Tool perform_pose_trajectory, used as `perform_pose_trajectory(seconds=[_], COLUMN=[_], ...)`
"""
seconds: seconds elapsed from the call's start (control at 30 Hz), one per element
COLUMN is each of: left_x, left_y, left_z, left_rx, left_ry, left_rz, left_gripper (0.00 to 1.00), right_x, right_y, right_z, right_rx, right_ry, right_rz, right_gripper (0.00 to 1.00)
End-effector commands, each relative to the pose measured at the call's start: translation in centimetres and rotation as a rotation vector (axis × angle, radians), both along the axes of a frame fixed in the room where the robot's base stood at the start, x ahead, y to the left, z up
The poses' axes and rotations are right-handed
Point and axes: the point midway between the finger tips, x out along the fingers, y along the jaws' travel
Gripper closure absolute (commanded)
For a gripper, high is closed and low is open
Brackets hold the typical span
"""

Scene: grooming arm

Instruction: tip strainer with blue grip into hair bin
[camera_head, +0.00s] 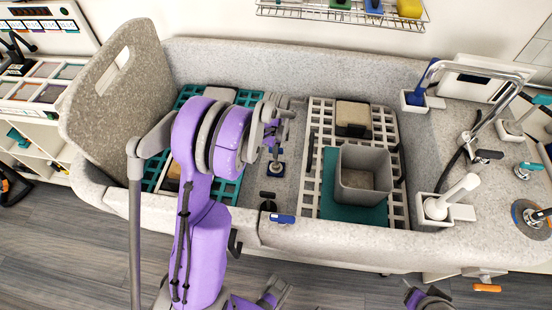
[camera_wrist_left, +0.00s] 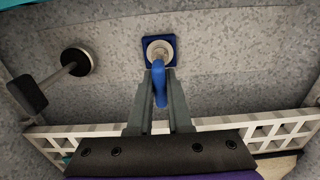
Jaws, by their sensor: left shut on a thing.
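The strainer with the blue grip (camera_wrist_left: 159,88) is in the left wrist view, its blue grip between my left gripper's fingers (camera_wrist_left: 158,98). The grip stands over a pale round part on a dark blue square (camera_wrist_left: 158,40); I cannot tell whether the strainer is seated or raised. A grey open-topped box (camera_head: 364,163), which looks like the hair bin, stands to the right on a teal mat (camera_head: 340,211). It looks empty inside.
A black-handled plug (camera_wrist_left: 76,61) stands beside the strainer. A white grid (camera_head: 312,184) lies under the mat and a teal grid (camera_head: 229,189) lies left. A tan block (camera_head: 352,115) sits behind the box. A tap (camera_head: 480,68) is at right.

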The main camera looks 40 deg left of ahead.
Motion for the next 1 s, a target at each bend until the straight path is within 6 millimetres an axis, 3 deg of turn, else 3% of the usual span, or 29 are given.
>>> perform_pose_trajectory(seconds=[1.0], left_x=[0.0], left_y=[0.0], left_z=[3.5], left_rx=[0.000], left_ry=[0.000], left_rz=[0.000], left_gripper=[1.00], right_x=[0.5], right_y=[0.0], right_z=[2.0], right_rx=[0.000], right_ry=[-0.009], right_rz=[0.000], right_gripper=[0.34])
